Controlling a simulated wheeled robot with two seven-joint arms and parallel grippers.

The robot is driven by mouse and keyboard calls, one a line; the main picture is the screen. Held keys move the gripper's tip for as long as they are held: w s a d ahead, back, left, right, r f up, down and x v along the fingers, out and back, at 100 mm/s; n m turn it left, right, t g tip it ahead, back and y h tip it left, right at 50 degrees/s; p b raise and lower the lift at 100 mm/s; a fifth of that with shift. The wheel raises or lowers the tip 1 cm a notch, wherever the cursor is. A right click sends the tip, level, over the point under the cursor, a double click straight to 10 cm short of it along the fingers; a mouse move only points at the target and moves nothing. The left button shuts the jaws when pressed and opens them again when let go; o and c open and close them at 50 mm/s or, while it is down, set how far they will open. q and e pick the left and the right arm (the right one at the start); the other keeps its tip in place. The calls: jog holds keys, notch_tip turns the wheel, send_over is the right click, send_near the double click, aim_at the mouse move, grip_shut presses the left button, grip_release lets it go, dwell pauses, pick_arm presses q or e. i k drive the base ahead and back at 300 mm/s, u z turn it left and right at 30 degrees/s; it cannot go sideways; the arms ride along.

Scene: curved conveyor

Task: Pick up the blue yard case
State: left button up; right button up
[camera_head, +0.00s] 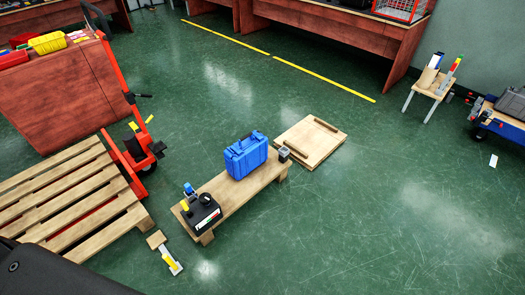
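The blue yard case (247,156) stands upright on a low wooden bench (226,194) near the middle of the view. Its handle side faces the lower left. No gripper shows in this view. A dark part at the lower left corner seems to be part of my own body. Nothing is touching the case except the bench under it.
A black box with tools (201,212) and a small dark cup (284,153) share the bench. A wooden board (311,142) lies behind it. A pallet (71,196) and red pallet jack (138,152) stand left.

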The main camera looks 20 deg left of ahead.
aim_at(249, 153)
jog(key=z, duration=0.65)
jog(key=i, duration=1.85)
jog(key=u, duration=0.75)
jog(key=i, duration=0.75)
jog(key=u, duration=0.7)
